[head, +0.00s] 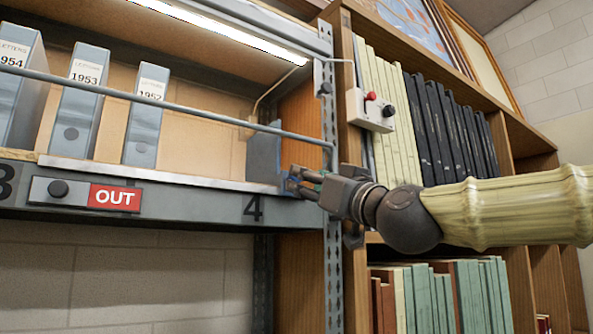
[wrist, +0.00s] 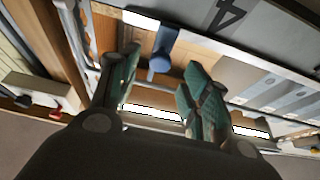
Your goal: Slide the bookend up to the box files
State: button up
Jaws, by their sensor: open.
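The bookend (head: 263,157) is a blue-grey upright plate near the right end of the metal shelf. The grey box files (head: 146,115), with white labels reading 1954, 1953 and 1952, stand to its left across a wide gap. My gripper (head: 290,182) is at the shelf's front edge, just right of the bookend and partly in front of its base. In the wrist view my gripper (wrist: 162,60) is open, with its two greenish fingers apart. The blue bookend (wrist: 166,42) shows between and beyond the fingertips. I cannot tell whether they touch it.
A thin grey rail (head: 180,107) runs across the shelf front above my gripper. A perforated metal post (head: 331,240) stands close to my wrist. A switch box (head: 370,110) with red and black knobs is on the wooden bookcase. The shelf between bookend and files is clear.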

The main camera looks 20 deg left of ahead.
jog(key=p+x, duration=0.2)
jog(key=x, duration=0.3)
jog(key=shift+w+a, duration=0.2)
jog(key=shift+a, duration=0.1)
grip_shut()
